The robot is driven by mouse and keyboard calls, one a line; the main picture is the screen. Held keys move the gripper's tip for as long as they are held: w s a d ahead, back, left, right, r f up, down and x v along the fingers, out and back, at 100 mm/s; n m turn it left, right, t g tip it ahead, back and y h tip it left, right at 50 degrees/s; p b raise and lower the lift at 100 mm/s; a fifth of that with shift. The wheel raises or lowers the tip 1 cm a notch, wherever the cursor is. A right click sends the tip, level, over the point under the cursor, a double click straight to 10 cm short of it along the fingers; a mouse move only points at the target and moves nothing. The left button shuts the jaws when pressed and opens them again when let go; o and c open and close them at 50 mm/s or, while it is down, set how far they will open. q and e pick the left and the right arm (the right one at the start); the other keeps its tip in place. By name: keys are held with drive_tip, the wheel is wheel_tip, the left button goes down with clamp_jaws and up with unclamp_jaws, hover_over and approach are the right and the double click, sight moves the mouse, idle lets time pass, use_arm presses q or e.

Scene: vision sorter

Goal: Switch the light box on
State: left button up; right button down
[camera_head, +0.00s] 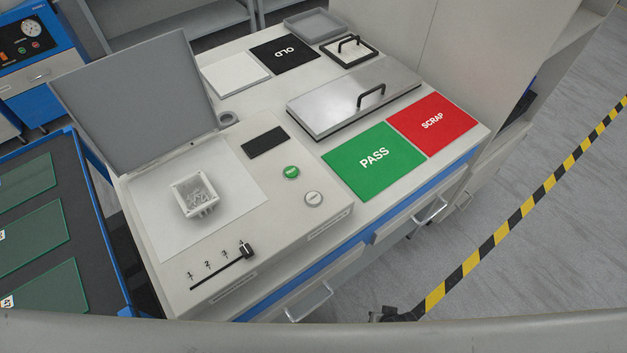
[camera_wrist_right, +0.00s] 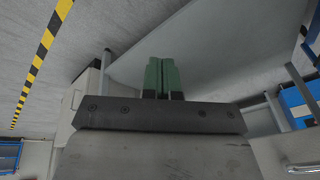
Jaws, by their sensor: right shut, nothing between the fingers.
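The light box (camera_head: 250,205) is a pale grey unit on the workbench, its grey lid (camera_head: 135,100) standing open. Its white panel (camera_head: 158,222) looks unlit. On its top are a dark blank display (camera_head: 264,142), a green button (camera_head: 291,172), a white round button (camera_head: 313,199) and a slider with a black knob (camera_head: 247,251) at the 4 end of a numbered scale. My right gripper (camera_wrist_right: 161,78) shows green fingers shut together and empty, away from the light box. My left gripper is out of view.
Right of the light box lie a green PASS mat (camera_head: 372,178) and a red SCRAP mat (camera_head: 447,117). Behind them are a metal-lidded box (camera_head: 330,105) and a black OLD mat (camera_head: 284,54). Green plates (camera_head: 35,240) lie on a dark-topped cart at left.

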drive_tip(key=w+a+r+m+p, duration=0.1)
drive_tip(key=w+a+r+p, duration=0.15)
drive_tip(key=r, duration=0.35)
drive_tip(key=w+a+r+m+t+y+p, duration=0.1)
drive_tip(key=w+r, duration=0.3)
drive_tip(key=r, duration=0.2)
drive_tip(key=w+a+r+m+p, duration=0.1)
drive_tip(key=w+a+r+p, duration=0.15)
drive_tip(key=r, duration=0.35)
use_arm(q)
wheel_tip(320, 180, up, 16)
drive_tip(key=p, duration=0.8)
use_arm(e)
wheel_tip(320, 180, up, 26)
drive_tip(key=f+m+t+y, duration=0.15)
drive_tip(key=m+y, duration=0.35)
drive_tip(key=m, duration=0.8)
hover_over(313, 200)
drive_tip(key=shift+r+t, duration=0.35)
drive_tip(key=shift+r, duration=0.15)
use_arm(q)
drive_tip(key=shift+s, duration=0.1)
use_arm(e)
drive_tip(key=shift+n, duration=0.3)
